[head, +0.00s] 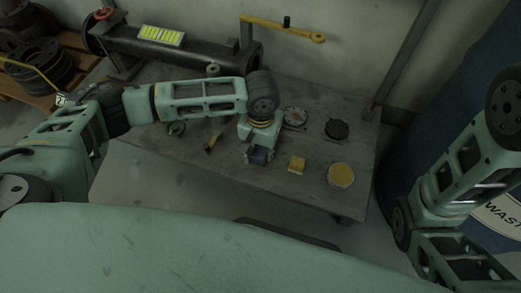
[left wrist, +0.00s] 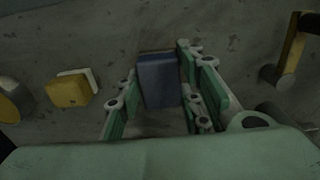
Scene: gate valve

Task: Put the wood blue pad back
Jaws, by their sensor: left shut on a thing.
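The blue pad (head: 259,154) is a dark blue block at the front middle of the grey workbench (head: 215,172). It also shows in the left wrist view (left wrist: 160,82) as a blue rectangle between my fingers. My left gripper (head: 257,150) points down at the bench and is shut on the blue pad; its green fingers flank the pad in the left wrist view (left wrist: 160,95). I cannot tell whether the pad touches the bench or is slightly above it. My right arm shows at the right edge, but its gripper is out of view.
A yellow block (head: 297,165) and a round yellow-topped disc (head: 340,176) lie to the right of the pad. A dark round part (head: 336,129) and a pale disc (head: 295,117) lie behind them. A yellow-handled tool (head: 211,144) lies left. A dark pipe (head: 170,47) is at the back.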

